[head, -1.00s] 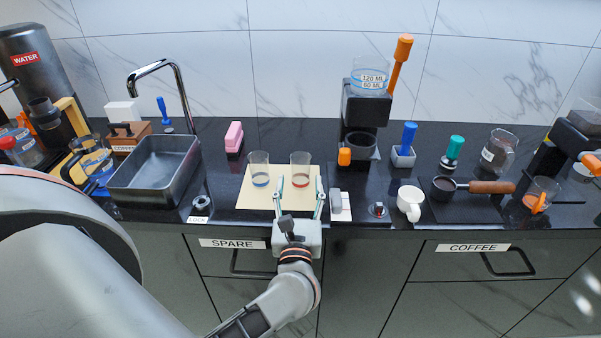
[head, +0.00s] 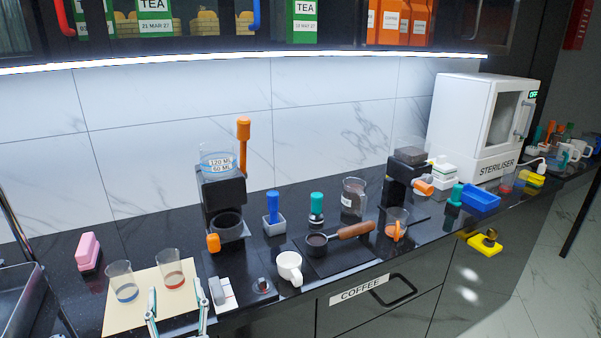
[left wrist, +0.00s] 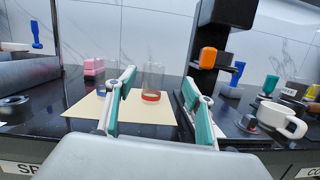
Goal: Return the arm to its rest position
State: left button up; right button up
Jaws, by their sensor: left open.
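My left gripper (head: 177,316) is at the bottom of the head view, at the front edge of the counter. Its two fingers stand apart with nothing between them. In the left wrist view the open fingers (left wrist: 162,108) frame a clear cup with a red band (left wrist: 152,82), which stands beyond them on a cream mat (left wrist: 140,108). In the head view the red-banded cup (head: 171,270) and a blue-banded cup (head: 122,281) stand upright on the mat (head: 110,322). The rest of my left arm is out of the head view. My right gripper is not in view.
A white mug (head: 289,268), a grey block (head: 217,291) and a portafilter (head: 340,235) are right of the gripper. A dark dispenser (head: 222,190) stands behind. A sink (head: 25,305) is at left, a white steriliser (head: 480,125) at far right. A drawer handle (head: 395,291) juts out below.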

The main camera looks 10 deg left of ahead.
pick_arm(q)
jog(key=d+r+m+t+h, duration=0.5)
jog(key=d+r+m+h, duration=0.15)
jog(key=m, duration=0.55)
jog(key=s+d+f+m+g+h, duration=0.3)
jog(key=d+m+h, duration=0.7)
jog(key=m, duration=0.9)
jog(key=s+a+f+m+g+y, duration=0.25)
jog(key=f+m+g, duration=0.45)
jog(key=f+m, duration=0.55)
jog(key=s+a+f+m+g+y, duration=0.2)
jog(key=s+a+f+y, duration=0.15)
jog(key=a, duration=0.35)
jog(key=s+a+f+m+g+y, duration=0.1)
jog(key=s+a+f+g+y, duration=0.2)
jog(key=a, duration=0.4)
jog(key=s+a+f+m+y, duration=0.2)
jog(key=s+a+y, duration=0.1)
jog(key=s+a, duration=0.25)
jog(key=w+d+f+n+t+h, duration=0.2)
jog(key=d+f+h, duration=0.6)
jog(key=d+f, duration=0.5)
jog(key=d+n+t, duration=0.1)
jog(key=d, duration=0.1)
jog(key=shift+w+d+f, duration=0.35)
